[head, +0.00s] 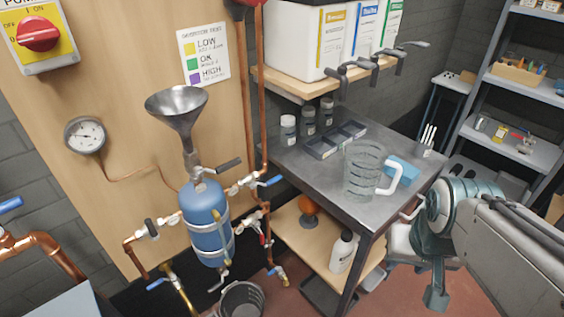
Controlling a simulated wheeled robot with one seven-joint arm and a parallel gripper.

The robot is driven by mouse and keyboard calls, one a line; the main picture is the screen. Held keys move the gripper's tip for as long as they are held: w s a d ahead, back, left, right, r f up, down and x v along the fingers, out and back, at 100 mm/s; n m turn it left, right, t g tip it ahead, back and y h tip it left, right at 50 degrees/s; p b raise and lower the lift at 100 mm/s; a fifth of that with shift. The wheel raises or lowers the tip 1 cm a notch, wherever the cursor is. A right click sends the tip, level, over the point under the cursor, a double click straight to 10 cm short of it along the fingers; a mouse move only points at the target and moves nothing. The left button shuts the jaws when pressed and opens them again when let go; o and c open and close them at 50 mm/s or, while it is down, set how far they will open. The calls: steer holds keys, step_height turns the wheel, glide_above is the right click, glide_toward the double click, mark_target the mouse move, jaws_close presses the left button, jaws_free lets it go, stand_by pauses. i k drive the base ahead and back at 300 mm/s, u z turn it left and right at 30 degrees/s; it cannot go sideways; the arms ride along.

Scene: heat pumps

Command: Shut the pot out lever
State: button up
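The pot is a blue cylinder (207,222) with pale straps, mounted upright on copper pipework below a metal funnel (178,108). Blue levers show on the pipe right of the pot (272,181), at the lower left (156,284) and at the lower right (274,271). A red lever (262,240) is right of the pot. No readable label tells which is the pot out lever. My gripper (437,282) is at the lower right, far from the pot and touching no lever. Its finger gap is unclear.
A metal table (300,179) with a glass jug (362,172), bottles and a dark tray stands between the pot and my gripper. White containers (300,40) sit on a shelf above. A bucket (241,299) is on the floor below the pot. Shelving (525,100) stands right.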

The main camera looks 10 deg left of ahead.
mark_target(253, 186)
steer(key=u, duration=0.55)
steer(key=k, duration=1.2)
steer(key=z, duration=0.55)
steer(key=i, duration=1.35)
steer(key=u, duration=0.55)
steer(key=i, duration=0.5)
steer(key=u, duration=0.45)
